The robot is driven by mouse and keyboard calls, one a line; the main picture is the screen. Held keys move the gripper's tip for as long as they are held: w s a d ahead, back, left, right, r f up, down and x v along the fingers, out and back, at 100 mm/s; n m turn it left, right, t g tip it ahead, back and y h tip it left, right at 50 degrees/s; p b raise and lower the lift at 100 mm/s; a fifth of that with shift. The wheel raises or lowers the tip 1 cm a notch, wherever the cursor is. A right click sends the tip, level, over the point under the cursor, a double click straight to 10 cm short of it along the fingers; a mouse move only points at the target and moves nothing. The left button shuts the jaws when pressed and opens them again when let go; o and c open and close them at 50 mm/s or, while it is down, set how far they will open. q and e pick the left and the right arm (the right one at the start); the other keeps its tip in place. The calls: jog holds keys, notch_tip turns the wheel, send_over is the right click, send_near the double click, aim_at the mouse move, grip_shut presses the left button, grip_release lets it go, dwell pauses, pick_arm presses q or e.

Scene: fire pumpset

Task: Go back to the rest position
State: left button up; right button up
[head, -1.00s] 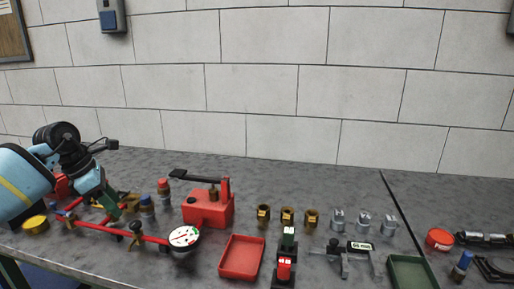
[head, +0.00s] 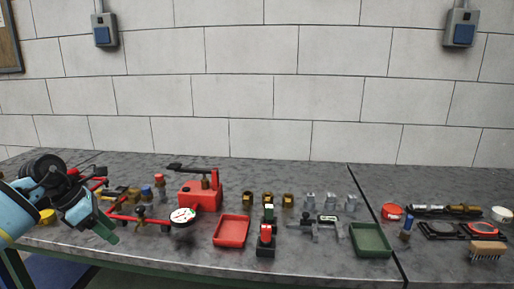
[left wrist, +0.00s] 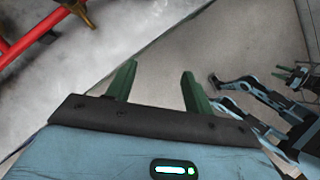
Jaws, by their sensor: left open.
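My left gripper (head: 108,231) is at the left front edge of the workbench in the head view, in front of the red pipe assembly (head: 135,219) with its white gauge (head: 183,216). In the left wrist view its two green fingers (left wrist: 155,85) stand apart with nothing between them. The bench edge and the floor lie beyond the fingers there. The red pipes (left wrist: 30,32) show at the upper left of that view, apart from the fingers. My right gripper is not in the head view; parts of my other arm show at the right of the left wrist view.
A red pump box (head: 200,195) stands behind the gauge. A red tray (head: 232,231) and a green tray (head: 371,240) lie near the front edge. Several brass and silver fittings stand between. A brush (head: 487,250) lies at the far right. The bench's back strip is clear.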

pick_arm(q)
jog(key=s+d+f+n+t+h+p, duration=0.1)
jog(key=s+d+f+n+h, duration=0.25)
jog(key=d, duration=0.55)
jog(key=s+d+f+n+t+h+p, duration=0.1)
jog(key=s+d+f+n+t+h, duration=0.2)
jog(key=d, duration=0.5)
jog(key=s+d+f+n+h+p, duration=0.1)
jog(key=s+d+f+n+h, duration=0.35)
jog(key=d, duration=0.45)
jog(key=s+a+f+n+y+p, duration=0.1)
jog(key=s+f+n+y, duration=0.3)
jog(key=s+n, duration=0.7)
jog(key=s+a+f+n+t+y+p, duration=0.1)
jog(key=s+a+f+n+y, duration=0.3)
jog(key=s+f+n, duration=0.4)
jog(key=s+a+f+n+y+p, duration=0.2)
jog(key=s+f+n+y, duration=0.4)
jog(key=s+n, duration=0.8)
jog(key=shift+a+f+t, duration=0.25)
jog(key=shift+a+t, duration=0.15)
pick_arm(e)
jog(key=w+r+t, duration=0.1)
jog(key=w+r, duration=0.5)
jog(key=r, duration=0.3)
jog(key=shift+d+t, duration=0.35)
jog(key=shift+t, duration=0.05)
pick_arm(q)
jog(key=shift+s, duration=0.1)
